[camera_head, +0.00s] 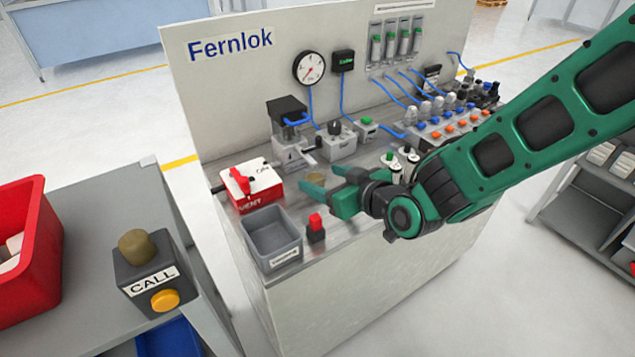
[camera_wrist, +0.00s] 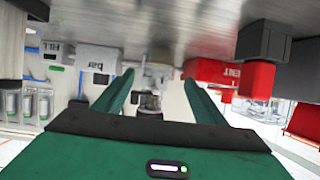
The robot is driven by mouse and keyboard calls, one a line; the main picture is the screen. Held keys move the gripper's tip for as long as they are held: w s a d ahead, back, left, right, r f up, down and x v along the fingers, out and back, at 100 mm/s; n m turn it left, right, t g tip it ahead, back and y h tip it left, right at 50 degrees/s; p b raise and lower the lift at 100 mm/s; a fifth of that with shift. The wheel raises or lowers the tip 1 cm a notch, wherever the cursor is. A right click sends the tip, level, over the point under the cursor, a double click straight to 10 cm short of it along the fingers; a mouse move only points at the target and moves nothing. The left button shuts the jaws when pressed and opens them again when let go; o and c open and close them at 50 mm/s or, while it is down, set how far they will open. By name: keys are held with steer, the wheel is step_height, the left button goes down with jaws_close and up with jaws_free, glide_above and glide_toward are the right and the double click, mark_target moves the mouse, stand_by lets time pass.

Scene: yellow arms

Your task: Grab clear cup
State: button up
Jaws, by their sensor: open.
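My gripper (camera_head: 319,179) is open, low over the front of the bench, its fingers pointing left. A small round tan piece (camera_head: 317,180) shows between the fingertips in the head view; I cannot tell if it is the clear cup. In the wrist view, which is upside down, the open fingers (camera_wrist: 159,78) frame a blurred grey, partly see-through shape (camera_wrist: 149,101). It may be the clear cup or part of the unit behind. Nothing is visibly gripped.
A red box with a lever (camera_head: 250,188), a grey bin (camera_head: 270,238) and a red-topped black block (camera_head: 316,228) stand near the gripper. A black-topped metal unit (camera_head: 292,150) stands behind. Knobbed valves (camera_head: 440,122) and white bottles crowd the right.

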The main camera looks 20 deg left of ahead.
mark_target(321, 179)
steer(key=shift+d+f+x, duration=0.15)
steer(key=shift+f+x, duration=0.05)
steer(key=shift+x, duration=1.15)
steer(key=shift+d+f+x, duration=0.1)
steer(key=shift+f+x, duration=0.1)
steer(key=shift+x, duration=1.1)
steer(key=c, duration=1.1)
